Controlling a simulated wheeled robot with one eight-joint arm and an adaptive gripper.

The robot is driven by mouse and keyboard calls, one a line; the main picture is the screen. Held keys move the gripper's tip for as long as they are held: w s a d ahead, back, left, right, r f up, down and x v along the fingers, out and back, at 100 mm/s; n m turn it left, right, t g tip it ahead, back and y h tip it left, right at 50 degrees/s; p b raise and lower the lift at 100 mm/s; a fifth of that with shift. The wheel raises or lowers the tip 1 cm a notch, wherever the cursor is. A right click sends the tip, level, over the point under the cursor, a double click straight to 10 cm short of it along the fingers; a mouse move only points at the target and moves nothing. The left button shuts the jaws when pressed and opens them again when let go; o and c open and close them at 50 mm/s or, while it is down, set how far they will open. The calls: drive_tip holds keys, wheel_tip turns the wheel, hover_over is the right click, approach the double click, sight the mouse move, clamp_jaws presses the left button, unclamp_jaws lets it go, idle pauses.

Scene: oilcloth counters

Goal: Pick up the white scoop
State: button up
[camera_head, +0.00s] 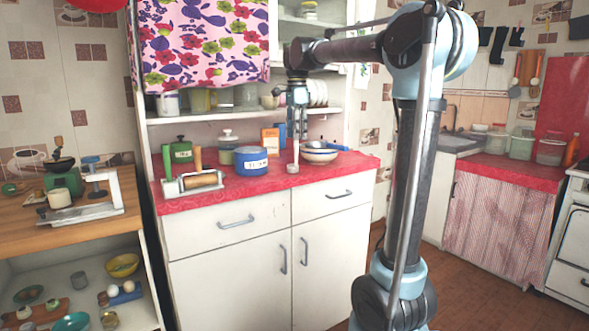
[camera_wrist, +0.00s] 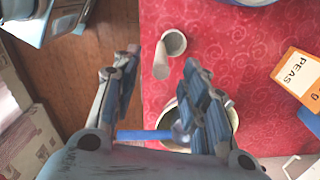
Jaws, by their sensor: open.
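The white scoop (camera_head: 293,168) is near the front edge of the red counter, between the blue pot and the bowls. In the wrist view, the scoop (camera_wrist: 173,42) shows its round cup, with its pale handle running down between my fingertips. My gripper (camera_head: 297,133) is above the scoop, pointing down. In the wrist view my gripper (camera_wrist: 163,65) is open, with one finger on each side of the handle. The fingers look apart from the handle, but their exact height above it is hard to tell.
A blue pot (camera_head: 251,161) stands left of the scoop and bowls (camera_head: 320,153) stand to its right. An orange peas box (camera_head: 270,139) is behind. Shelves (camera_head: 225,116) overhang the back.

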sight(296, 153)
drive_tip(key=shift+w+a+f, duration=0.1)
drive_tip(key=shift+w+f, duration=0.05)
drive_tip(key=shift+f, duration=2.8)
clamp_jaws()
